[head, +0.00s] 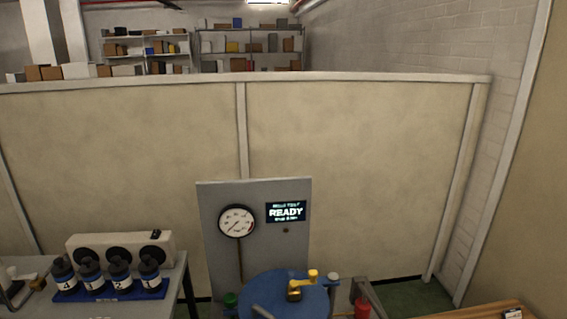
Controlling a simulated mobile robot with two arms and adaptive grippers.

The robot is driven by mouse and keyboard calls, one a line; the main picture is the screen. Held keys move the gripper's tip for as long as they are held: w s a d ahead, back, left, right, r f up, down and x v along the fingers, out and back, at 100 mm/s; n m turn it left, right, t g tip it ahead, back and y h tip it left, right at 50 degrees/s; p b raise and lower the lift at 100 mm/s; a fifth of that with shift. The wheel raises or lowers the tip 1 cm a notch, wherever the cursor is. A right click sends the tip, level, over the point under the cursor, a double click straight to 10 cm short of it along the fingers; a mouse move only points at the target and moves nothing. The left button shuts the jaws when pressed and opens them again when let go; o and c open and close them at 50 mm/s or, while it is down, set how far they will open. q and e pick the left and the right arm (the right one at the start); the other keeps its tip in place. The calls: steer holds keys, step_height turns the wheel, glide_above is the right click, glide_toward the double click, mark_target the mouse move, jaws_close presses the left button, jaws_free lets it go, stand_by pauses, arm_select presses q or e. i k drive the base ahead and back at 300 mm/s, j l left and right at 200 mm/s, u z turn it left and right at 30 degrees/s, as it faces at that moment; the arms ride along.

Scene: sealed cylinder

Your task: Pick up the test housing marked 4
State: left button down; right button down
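Several black test housings with white number labels stand upright in a row on a blue tray (140,296) at the lower left in the head view. The third housing (120,272) seems to carry a 2. The rightmost housing (149,269) also has a label I cannot read for certain. Neither of my grippers shows in this view.
A grey bench (178,280) carries the tray and a pale box with dark round openings (120,246) behind it. A panel with a gauge (237,222) and a READY screen (286,212) stands behind a blue round lid (316,297). A wooden surface (470,312) is lower right.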

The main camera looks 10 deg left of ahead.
mark_target(64, 275)
steer(key=u, duration=1.75)
steer(key=j, duration=0.1)
steer(key=k, duration=0.05)
